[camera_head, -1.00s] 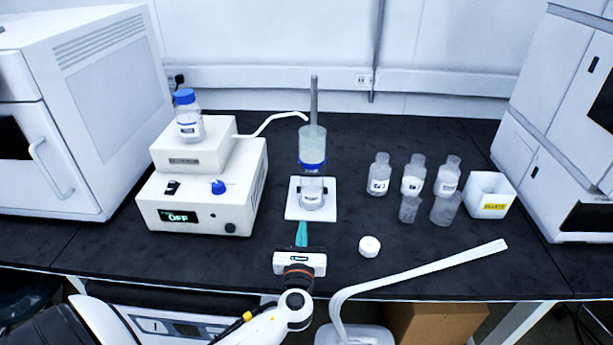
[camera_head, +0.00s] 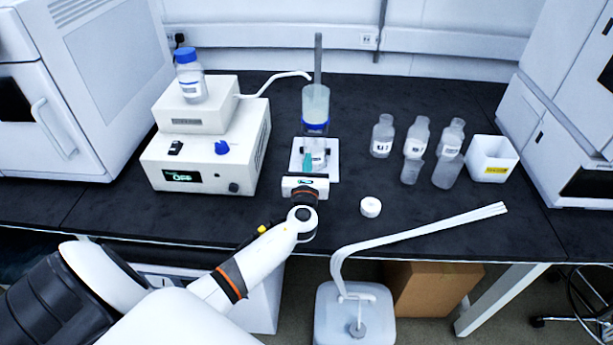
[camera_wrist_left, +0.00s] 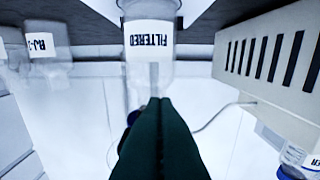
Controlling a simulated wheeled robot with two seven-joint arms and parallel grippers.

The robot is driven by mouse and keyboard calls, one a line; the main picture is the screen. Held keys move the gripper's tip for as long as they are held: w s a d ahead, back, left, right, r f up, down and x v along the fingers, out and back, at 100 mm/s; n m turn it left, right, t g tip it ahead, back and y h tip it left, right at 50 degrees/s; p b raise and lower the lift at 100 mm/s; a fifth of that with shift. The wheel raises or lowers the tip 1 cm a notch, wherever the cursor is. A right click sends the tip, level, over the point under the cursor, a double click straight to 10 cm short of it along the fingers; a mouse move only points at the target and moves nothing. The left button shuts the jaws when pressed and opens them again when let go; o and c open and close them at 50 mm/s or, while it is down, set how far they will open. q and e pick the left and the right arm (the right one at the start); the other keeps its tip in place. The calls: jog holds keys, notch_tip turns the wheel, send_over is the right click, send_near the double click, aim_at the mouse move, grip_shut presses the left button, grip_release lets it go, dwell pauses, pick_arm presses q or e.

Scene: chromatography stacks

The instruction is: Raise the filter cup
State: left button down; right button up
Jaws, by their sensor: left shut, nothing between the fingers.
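The filter cup (camera_head: 315,100) is a clear cup with a blue band at its lower end, standing upright on top of a clear flask (camera_head: 318,143) in the middle of the bench. A grey rod rises above it. The flask stands on a white plate (camera_head: 331,172); its label, seen upside down in the left wrist view (camera_wrist_left: 150,40), reads "FILTERED". My left gripper (camera_head: 308,160) has its teal fingers shut with nothing between them, in front of the flask and below the cup. In the left wrist view the closed fingertips (camera_wrist_left: 160,101) point toward the flask. My right gripper is out of view.
A white control box (camera_head: 203,160) with a display reading OFF stands left, a blue-capped bottle (camera_head: 190,76) on top. A white cap (camera_head: 370,207), several clear bottles (camera_head: 415,140) and a white bin (camera_head: 491,158) are right. White tubing (camera_head: 420,234) crosses the front edge.

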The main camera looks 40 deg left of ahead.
pick_arm(q)
jog(key=r, duration=0.1)
jog(key=r+p, duration=0.2)
jog(key=r, duration=0.1)
jog(key=shift+w+a, duration=0.25)
jog(key=shift+w, duration=0.15)
jog(key=p, duration=0.6)
send_near(315, 113)
jog(key=w+a, duration=0.3)
jog(key=shift+s+f, duration=0.1)
jog(key=shift+f, duration=0.25)
